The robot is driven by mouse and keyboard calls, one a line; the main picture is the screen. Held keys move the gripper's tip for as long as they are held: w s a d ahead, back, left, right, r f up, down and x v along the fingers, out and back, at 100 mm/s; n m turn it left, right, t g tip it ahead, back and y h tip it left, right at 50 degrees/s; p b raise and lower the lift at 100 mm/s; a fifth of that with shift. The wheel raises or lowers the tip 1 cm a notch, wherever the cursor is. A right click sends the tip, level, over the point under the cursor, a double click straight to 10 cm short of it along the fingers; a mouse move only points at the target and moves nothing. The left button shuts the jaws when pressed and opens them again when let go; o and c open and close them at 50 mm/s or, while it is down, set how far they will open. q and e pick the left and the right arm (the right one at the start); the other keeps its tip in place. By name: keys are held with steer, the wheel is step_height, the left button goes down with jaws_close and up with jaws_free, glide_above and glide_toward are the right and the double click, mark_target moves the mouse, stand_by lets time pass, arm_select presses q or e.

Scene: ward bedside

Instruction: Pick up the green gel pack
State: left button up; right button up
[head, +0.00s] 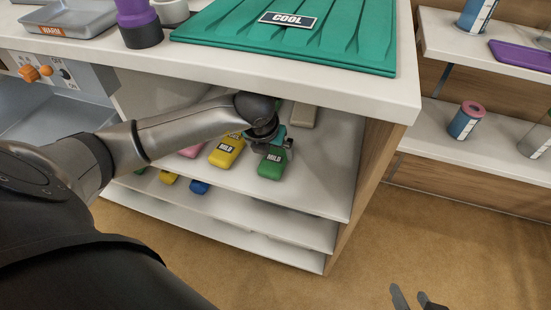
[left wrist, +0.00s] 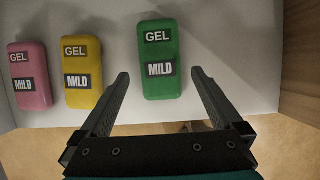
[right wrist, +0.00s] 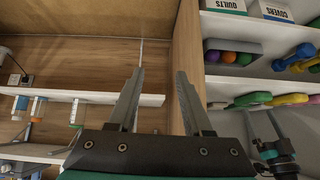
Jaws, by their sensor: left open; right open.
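The green gel pack (head: 270,165), labelled MILD, lies on the upper shelf inside the white cabinet, at the right end of a row. In the left wrist view the green gel pack (left wrist: 160,52) shows whole, labels GEL and MILD facing the camera. My left gripper (left wrist: 160,74) is open, its two fingers appearing on either side of the pack's lower part with clear gaps. In the head view the left gripper (head: 272,145) partly covers the pack. I cannot tell how far above it the fingertips are. My right gripper (right wrist: 160,72) is open and empty, away from the shelf.
A yellow pack (left wrist: 83,70) and a pink pack (left wrist: 30,75) lie left of the green one. The white countertop (head: 330,92) overhangs the shelf. The cabinet's wooden side panel (head: 365,165) is to the right. A beige pack (head: 303,115) lies further back.

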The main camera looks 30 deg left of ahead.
mark_target(275, 157)
arm_select(q)
steer(key=shift+b+x, duration=0.75)
steer(key=shift+x, duration=0.75)
steer(key=shift+w+f+b, duration=0.2)
steer(key=shift+f+b, duration=0.2)
steer(key=shift+f, duration=0.3)
steer(key=shift+w+f, duration=0.15)
steer(key=shift+f, duration=0.1)
arm_select(e)
steer(key=shift+w+a+r+t+y, duration=0.2)
steer(key=shift+w+a+t+y, duration=0.2)
steer(key=shift+a+t, duration=0.4)
steer(key=shift+w+a+r+t+y, duration=0.2)
steer(key=shift+w+a+t+y, duration=0.2)
steer(key=shift+a+t, duration=0.35)
steer(key=shift+w+a+r+t+y, duration=0.25)
steer(key=shift+a+t+y, duration=0.35)
steer(key=shift+a, duration=0.35)
arm_select(q)
steer(key=shift+c, duration=0.2)
steer(key=c, duration=1.4)
steer(key=shift+r, duration=0.15)
arm_select(e)
steer(key=shift+f, duration=0.15)
